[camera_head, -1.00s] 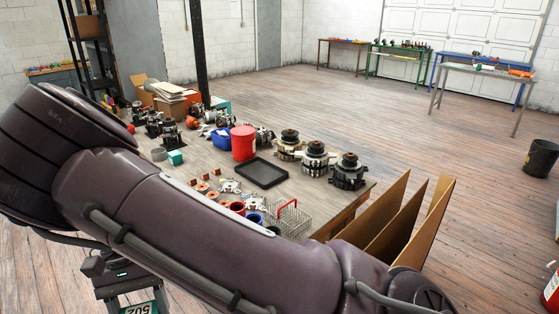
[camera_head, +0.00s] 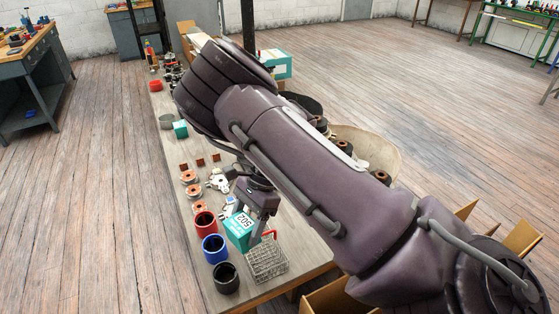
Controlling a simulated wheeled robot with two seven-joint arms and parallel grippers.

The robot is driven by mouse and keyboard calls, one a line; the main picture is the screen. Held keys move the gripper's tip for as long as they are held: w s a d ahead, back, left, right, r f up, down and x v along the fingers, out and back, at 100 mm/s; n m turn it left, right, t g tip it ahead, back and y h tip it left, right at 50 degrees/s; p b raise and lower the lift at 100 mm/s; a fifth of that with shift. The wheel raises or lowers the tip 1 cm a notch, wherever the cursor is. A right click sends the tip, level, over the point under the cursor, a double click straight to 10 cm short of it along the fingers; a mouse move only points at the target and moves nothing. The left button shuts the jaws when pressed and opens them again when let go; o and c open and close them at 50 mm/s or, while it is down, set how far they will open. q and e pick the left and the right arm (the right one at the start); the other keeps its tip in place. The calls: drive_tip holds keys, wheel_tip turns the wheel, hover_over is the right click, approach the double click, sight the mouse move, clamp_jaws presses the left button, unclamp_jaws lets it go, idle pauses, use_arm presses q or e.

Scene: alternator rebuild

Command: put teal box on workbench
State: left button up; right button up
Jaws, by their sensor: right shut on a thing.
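The teal box (camera_head: 238,232), with a white label reading 502, is in the fingers of my right gripper (camera_head: 258,212). The gripper is shut on it from above. The box is over the front part of the workbench (camera_head: 180,215), between the red and blue cups and the wire basket. I cannot tell whether its underside touches the bench top. My right arm crosses the view and hides much of the bench's right side. My left gripper is not in view.
A red cup (camera_head: 205,224), blue cup (camera_head: 214,248) and black cup (camera_head: 226,277) stand left of the box. A wire basket (camera_head: 267,261) stands close on its right. Copper rings (camera_head: 193,191) and a small teal block (camera_head: 180,129) lie farther back. Cardboard (camera_head: 522,238) stands at the right.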

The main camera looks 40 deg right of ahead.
drive_tip(key=w+d+r+m+t+h, duration=0.1)
drive_tip(key=w+d+m+t+h, duration=0.1)
drive_tip(key=d+m, duration=0.8)
drive_tip(key=w+d+r+m+t+h+p, duration=0.1)
drive_tip(key=w+d+m+t+h, duration=0.2)
drive_tip(key=d+m+h, duration=0.3)
drive_tip(key=d+m+t, duration=0.1)
drive_tip(key=d+m, duration=0.3)
drive_tip(key=d, duration=0.5)
drive_tip(key=shift+w+d+t+p, duration=0.2)
drive_tip(key=shift+d+t+p, duration=0.1)
drive_tip(key=shift+t, duration=0.1)
drive_tip(key=shift+w+a+r+m, duration=0.15)
drive_tip(key=shift+w+r+m, duration=0.15)
drive_tip(key=shift+w, duration=0.05)
wheel_tip(320, 180, down, 15)
drive_tip(key=b, duration=1.2)
drive_tip(key=shift+w+a, duration=0.1)
drive_tip(key=shift+w, duration=0.05)
wheel_tip(320, 180, down, 5)
drive_tip(key=shift+r+b, duration=0.1)
drive_tip(key=shift+b, duration=0.75)
